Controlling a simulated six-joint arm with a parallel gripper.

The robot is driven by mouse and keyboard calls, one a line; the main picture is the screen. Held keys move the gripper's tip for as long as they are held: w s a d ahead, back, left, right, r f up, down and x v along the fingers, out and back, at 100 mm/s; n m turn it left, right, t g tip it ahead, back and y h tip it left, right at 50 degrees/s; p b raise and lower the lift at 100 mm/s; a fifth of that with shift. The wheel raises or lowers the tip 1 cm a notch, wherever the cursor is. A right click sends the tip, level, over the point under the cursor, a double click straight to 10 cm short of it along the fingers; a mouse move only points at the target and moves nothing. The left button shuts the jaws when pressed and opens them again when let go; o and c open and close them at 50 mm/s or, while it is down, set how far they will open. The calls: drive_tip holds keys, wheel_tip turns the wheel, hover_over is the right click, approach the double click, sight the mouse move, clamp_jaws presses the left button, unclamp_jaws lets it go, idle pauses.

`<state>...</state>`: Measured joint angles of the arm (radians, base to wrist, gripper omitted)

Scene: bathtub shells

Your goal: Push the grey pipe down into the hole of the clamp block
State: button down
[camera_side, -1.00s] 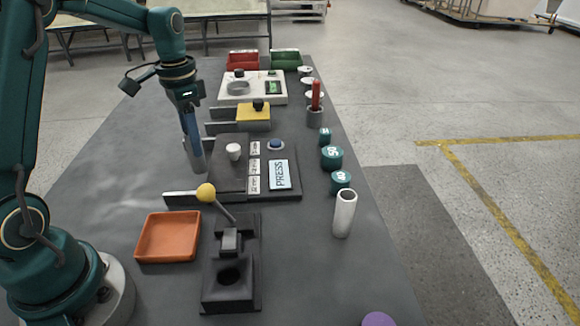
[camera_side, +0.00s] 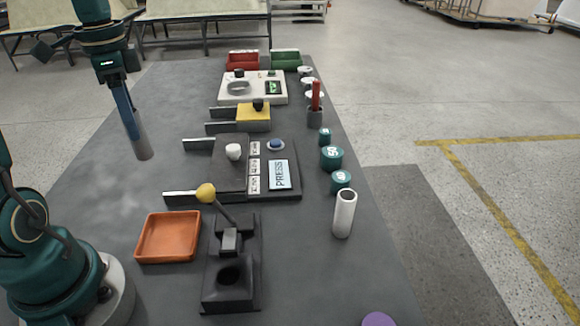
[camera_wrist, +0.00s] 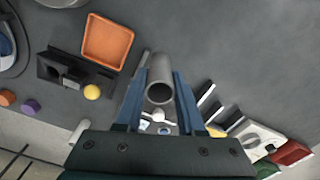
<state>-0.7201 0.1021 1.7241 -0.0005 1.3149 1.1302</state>
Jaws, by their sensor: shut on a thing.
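My gripper (camera_side: 132,128) is shut on the grey pipe (camera_side: 142,149), at the upper left of the side view, above the table and well apart from the clamp block. In the wrist view the pipe (camera_wrist: 161,74) lies between the two blue fingers (camera_wrist: 158,92), its open end showing. The dark clamp block (camera_side: 228,293) stands at the front of the table, with a round hole in its top and a lever with a yellow ball (camera_side: 205,193). The hole looks empty. The block also shows at the upper left of the wrist view (camera_wrist: 75,68).
An orange tray (camera_side: 141,246) sits left of the clamp block. A pale hollow tube (camera_side: 344,214) stands to its right. A press panel (camera_side: 292,190) lies behind it. Teal weights (camera_side: 331,158) line the right side. The left part of the table is clear.

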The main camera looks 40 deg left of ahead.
drive_tip(key=s+d+r+m, duration=0.15)
drive_tip(key=d+m, duration=0.55)
drive_tip(key=d, duration=0.8)
drive_tip(key=shift+s+d+f, duration=0.3)
drive_tip(key=shift+d+f, duration=1.55)
drive_tip(key=shift+d, duration=0.05)
drive_tip(key=shift+s+d+f, duration=0.35)
drive_tip(key=shift+d+f, duration=1.5)
drive_tip(key=shift+d, duration=0.05)
drive_tip(key=shift+s+d+f, duration=0.3)
drive_tip(key=shift+d+f, duration=1.55)
drive_tip(key=shift+d, duration=0.05)
drive_tip(key=shift+f, duration=0.15)
drive_tip(key=c, duration=0.5)
unclamp_jaws()
